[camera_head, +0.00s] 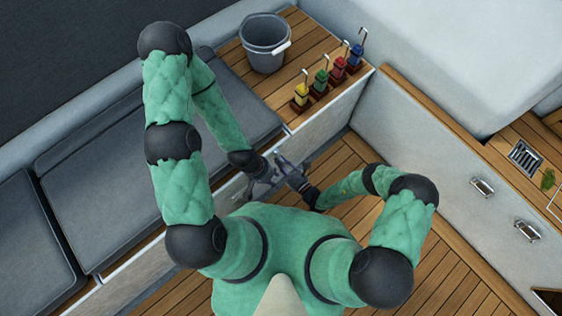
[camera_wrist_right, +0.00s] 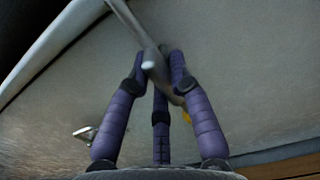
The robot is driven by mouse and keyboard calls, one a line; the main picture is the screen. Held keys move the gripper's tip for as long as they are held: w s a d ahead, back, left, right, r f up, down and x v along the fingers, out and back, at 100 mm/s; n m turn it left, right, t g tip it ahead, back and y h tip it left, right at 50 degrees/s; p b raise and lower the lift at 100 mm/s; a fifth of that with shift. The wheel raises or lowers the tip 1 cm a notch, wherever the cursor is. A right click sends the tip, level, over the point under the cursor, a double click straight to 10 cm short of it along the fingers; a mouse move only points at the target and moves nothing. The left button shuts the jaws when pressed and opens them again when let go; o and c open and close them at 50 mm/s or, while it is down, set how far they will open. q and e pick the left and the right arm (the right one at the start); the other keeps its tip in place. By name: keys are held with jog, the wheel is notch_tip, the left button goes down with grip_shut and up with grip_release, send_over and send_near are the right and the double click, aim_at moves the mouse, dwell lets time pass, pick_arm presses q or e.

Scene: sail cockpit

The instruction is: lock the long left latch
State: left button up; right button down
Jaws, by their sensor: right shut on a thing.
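In the right wrist view, a long grey metal lever (camera_wrist_right: 130,24) with a rounded end, which looks like the long latch, runs down from the top along a pale panel. My right gripper (camera_wrist_right: 160,70) has its purple fingers closed around the lever near its end. In the head view my right gripper (camera_head: 288,168) is by the front of the left bench. My left gripper (camera_head: 262,181) is just below and left of it, close to the same bench front. Its fingers are too small and overlapped to read. The latch is mostly hidden there by the grippers.
A smaller metal latch (camera_wrist_right: 85,133) sits on the panel in the wrist view. Grey cushions (camera_head: 100,180) cover the left bench. Two metal latches (camera_head: 482,187) are on the right locker. Wooden floor (camera_head: 345,160) is clear.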

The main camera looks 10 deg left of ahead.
jog(key=shift+f, duration=0.1)
jog(key=c, duration=1.1)
grip_release()
jog(key=shift+c, duration=0.2)
jog(key=v, duration=1.2)
jog(key=shift+s+a, duration=0.1)
